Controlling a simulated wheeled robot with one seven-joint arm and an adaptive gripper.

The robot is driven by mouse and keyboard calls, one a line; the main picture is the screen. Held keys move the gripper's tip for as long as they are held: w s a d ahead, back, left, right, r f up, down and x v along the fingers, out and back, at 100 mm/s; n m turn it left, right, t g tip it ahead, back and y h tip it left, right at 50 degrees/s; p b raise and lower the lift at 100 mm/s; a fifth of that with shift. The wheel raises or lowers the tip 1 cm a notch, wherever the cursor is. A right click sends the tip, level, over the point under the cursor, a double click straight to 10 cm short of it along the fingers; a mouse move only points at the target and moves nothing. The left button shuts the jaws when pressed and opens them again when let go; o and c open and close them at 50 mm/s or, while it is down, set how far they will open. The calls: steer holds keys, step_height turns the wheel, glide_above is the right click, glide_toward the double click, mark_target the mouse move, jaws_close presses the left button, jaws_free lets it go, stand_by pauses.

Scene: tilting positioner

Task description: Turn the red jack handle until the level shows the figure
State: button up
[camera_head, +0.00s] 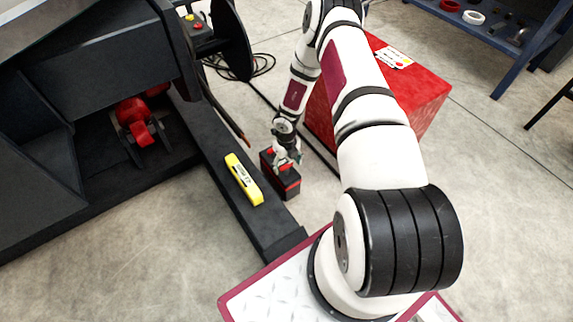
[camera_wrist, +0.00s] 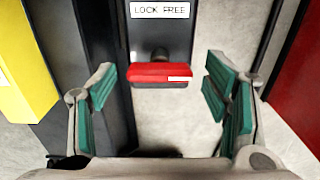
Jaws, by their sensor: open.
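The red jack handle (camera_wrist: 158,73) shows in the wrist view as a short red bar with a white mark, on a dark stem below a "LOCK FREE" label (camera_wrist: 160,9). In the head view the black and red jack box (camera_head: 285,185) stands beside the dark beam; my gripper hides part of it. My gripper (camera_head: 289,157) is over the box. In the wrist view my gripper (camera_wrist: 160,80) is open, its green-padded fingers on either side of the handle with gaps. The yellow level (camera_head: 244,179) lies on the beam; its figure is too small to read.
The dark positioner frame (camera_head: 95,60) fills the left, with a red clamp-like part (camera_head: 137,122) beneath. A red cabinet (camera_head: 420,95) stands right of the arm. A blue shelf (camera_head: 500,45) is at top right. Cables (camera_head: 262,65) lie behind. Floor shows in front of the beam.

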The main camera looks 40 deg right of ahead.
steer(key=c, duration=1.2)
steer(key=shift+o, duration=0.2)
steer(key=shift+r+n+p, duration=0.1)
steer(key=shift+n+p, duration=0.25)
steer(key=shift+n, duration=0.05)
steer(key=n+p, duration=0.1)
steer(key=n, duration=0.2)
steer(key=shift+n+p, duration=0.35)
steer(key=shift+n, duration=0.05)
steer(key=n, duration=0.5)
